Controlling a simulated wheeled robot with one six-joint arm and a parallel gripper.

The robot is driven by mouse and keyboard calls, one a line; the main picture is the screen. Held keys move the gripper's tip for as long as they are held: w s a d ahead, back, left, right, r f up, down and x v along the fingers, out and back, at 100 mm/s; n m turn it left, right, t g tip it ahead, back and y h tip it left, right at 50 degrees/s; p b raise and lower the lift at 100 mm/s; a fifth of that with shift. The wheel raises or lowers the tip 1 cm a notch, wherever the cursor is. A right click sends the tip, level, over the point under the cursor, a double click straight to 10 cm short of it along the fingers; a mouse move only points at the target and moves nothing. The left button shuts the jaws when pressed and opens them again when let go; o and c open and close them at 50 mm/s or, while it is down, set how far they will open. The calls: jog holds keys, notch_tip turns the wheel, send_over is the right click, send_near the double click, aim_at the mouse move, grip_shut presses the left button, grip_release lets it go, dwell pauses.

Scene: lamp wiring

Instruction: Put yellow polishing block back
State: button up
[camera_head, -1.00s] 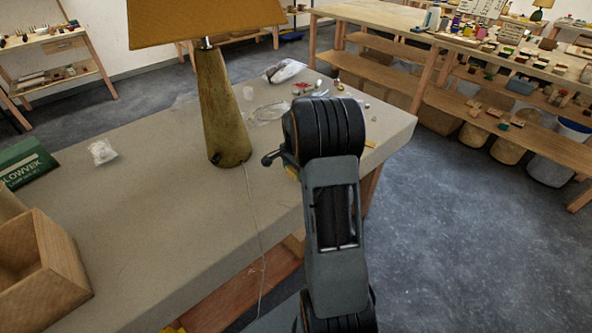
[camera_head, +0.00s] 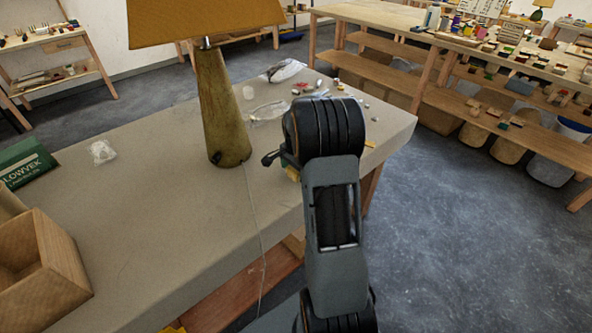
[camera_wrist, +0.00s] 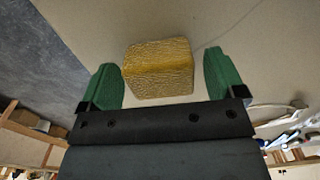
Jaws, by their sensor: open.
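The yellow polishing block (camera_wrist: 158,70) shows in the wrist view, between and a little beyond the two green fingertips of my gripper (camera_wrist: 163,80). My gripper is open, with a gap between each finger and the block. The block seems to rest on the pale tabletop. In the head view my arm hides most of the gripper; a small yellow patch (camera_head: 293,173) shows beside the arm, and I cannot tell whether it is the block.
The lamp (camera_head: 222,110) stands on the workbench (camera_head: 150,220) left of my arm, its cord running over the front edge. A wooden box (camera_head: 40,270) and green carton (camera_head: 25,165) are at left. Small items lie behind my arm. A shelf unit (camera_head: 480,115) stands at back right.

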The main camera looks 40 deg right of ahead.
notch_tip(320, 180, up, 11)
jog(key=s+a+r+n+t, duration=0.1)
jog(key=s+a+r+n, duration=0.1)
jog(key=s+a+n, duration=0.3)
jog(key=s+a+r+n+t, duration=0.1)
jog(key=s+a+r+n, duration=0.15)
jog(key=a, duration=0.45)
jog(key=s+a+f+n+t, duration=0.1)
jog(key=s+a+f+n, duration=0.1)
jog(key=s+a+n, duration=0.7)
jog(key=shift+s+f+t, duration=0.3)
jog(key=shift+s+f, duration=0.05)
jog(key=shift+s, duration=0.3)
jog(key=shift+r+p, duration=0.55)
jog(key=shift+r, duration=0.1)
dwell(0.4)
